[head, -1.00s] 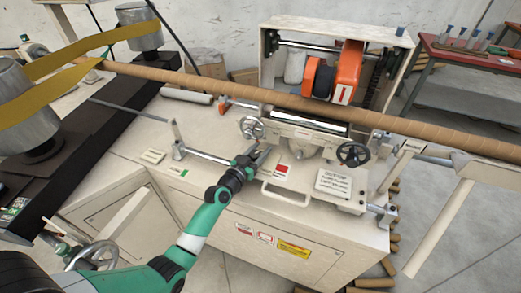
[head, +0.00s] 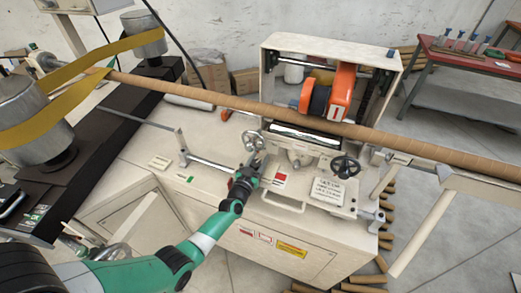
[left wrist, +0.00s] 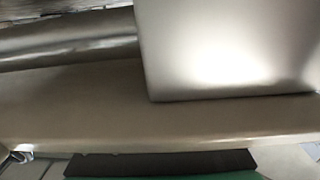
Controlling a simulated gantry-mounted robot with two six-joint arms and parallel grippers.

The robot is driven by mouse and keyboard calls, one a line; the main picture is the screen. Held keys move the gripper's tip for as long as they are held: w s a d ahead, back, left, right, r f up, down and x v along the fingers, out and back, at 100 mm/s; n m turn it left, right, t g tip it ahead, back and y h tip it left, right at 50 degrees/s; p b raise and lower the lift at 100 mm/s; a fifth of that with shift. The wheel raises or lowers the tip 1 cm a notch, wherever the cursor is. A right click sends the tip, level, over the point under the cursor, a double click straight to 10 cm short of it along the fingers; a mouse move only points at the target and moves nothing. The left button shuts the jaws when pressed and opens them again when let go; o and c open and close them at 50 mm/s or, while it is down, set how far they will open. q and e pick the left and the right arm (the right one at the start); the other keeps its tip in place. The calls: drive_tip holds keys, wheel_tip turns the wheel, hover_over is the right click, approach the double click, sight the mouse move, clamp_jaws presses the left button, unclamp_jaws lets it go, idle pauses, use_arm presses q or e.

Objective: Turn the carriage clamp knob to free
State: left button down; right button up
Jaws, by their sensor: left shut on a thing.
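The cream carriage (head: 310,170) stands at the middle of the machine's front in the head view, with a left handwheel (head: 257,148) and a right handwheel (head: 345,167). My left gripper (head: 255,162) is at the carriage's left side, just below the left handwheel and left of the red label (head: 281,180). It is shut on a small part there, which seems to be the clamp knob. The fingers hide that part, so I cannot tell which way it points. My right gripper is not in view.
A long brown tube (head: 250,105) crosses behind the carriage. A steel rail (head: 210,163) runs to the carriage's left. A loop handle (head: 283,203) sticks out at the carriage's front. An orange spool unit (head: 340,92) stands behind. A yellow belt (head: 85,70) spans drums at left.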

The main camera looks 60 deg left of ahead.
use_arm(q)
drive_tip(key=shift+r+n+g+y+p, duration=0.3)
drive_tip(key=shift+r+p, duration=0.1)
drive_tip(key=shift+p, duration=0.15)
drive_tip(key=shift+s+a+f+n+g+y+p, duration=0.1)
drive_tip(key=shift+f+n+g+y+p, duration=0.1)
drive_tip(key=shift+n+g+y+p, duration=0.35)
drive_tip(key=shift+s+a+f+n+g+y, duration=0.1)
drive_tip(key=shift+f+n+g+y, duration=0.05)
drive_tip(key=shift+n+g+y, duration=0.4)
drive_tip(key=shift+s+a+n+g+y, duration=0.1)
drive_tip(key=shift+s+n+g+y, duration=0.1)
drive_tip(key=shift+n+g+y, duration=0.45)
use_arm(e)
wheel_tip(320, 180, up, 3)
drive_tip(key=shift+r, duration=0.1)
use_arm(q)
drive_tip(key=shift+g, duration=0.35)
drive_tip(key=shift+c, duration=1.8)
unclamp_jaws()
